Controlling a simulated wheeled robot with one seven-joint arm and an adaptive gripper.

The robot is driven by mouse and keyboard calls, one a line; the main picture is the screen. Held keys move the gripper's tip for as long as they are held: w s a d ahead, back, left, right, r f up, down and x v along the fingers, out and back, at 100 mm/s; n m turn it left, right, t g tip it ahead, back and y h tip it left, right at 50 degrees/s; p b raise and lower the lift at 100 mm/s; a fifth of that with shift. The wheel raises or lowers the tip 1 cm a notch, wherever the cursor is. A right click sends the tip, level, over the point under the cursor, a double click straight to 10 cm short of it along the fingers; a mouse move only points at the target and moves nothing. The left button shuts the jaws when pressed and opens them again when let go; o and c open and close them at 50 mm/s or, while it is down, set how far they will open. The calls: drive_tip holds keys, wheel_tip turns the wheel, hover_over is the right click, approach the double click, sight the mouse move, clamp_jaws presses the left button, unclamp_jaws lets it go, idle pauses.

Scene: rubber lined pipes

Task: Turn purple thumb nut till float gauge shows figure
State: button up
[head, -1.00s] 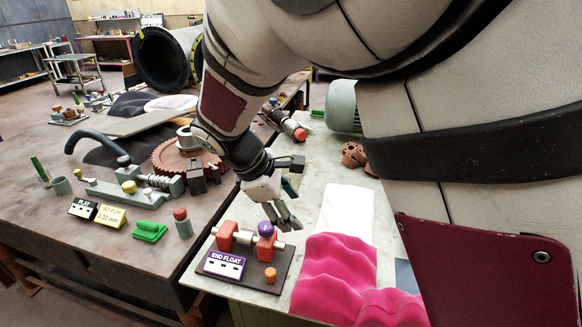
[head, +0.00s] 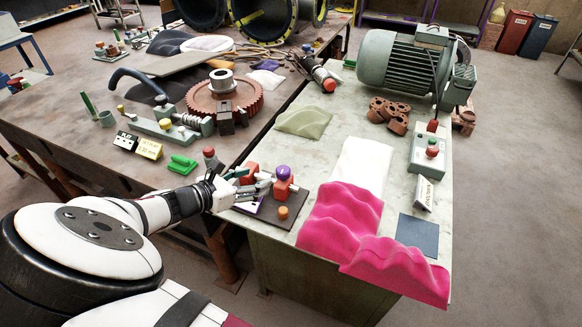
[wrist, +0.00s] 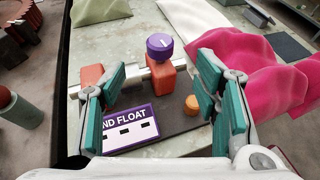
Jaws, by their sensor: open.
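The purple thumb nut (head: 283,173) sits on top of the right red block (head: 284,187) of the end float fixture; it also shows in the wrist view (wrist: 160,46). The float gauge, a purple-framed "END FLOAT" panel (wrist: 127,127), stands at the front of the fixture's dark base; its windows show no figure I can read. A metal shaft runs between the two red blocks. My gripper (wrist: 163,98) is open and empty, with teal finger pads on either side of the fixture, short of the nut. In the head view my gripper (head: 250,186) partly hides the left block and panel.
An orange knob (wrist: 192,104) stands on the base at the right. Pink cloth (head: 340,220) lies to the right. A green-topped bench holds a motor (head: 402,65) and a control box (head: 428,155). A "SET PLAY" sign (head: 149,149) stands on the left table.

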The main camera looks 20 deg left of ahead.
sight(280, 171)
drive_tip(key=b+x, duration=0.5)
drive_tip(key=x, duration=0.7)
drive_tip(key=shift+w+d+f, duration=0.15)
drive_tip(key=shift+w+f, duration=0.05)
drive_tip(key=shift+f, duration=0.05)
drive_tip(key=c, duration=1.2)
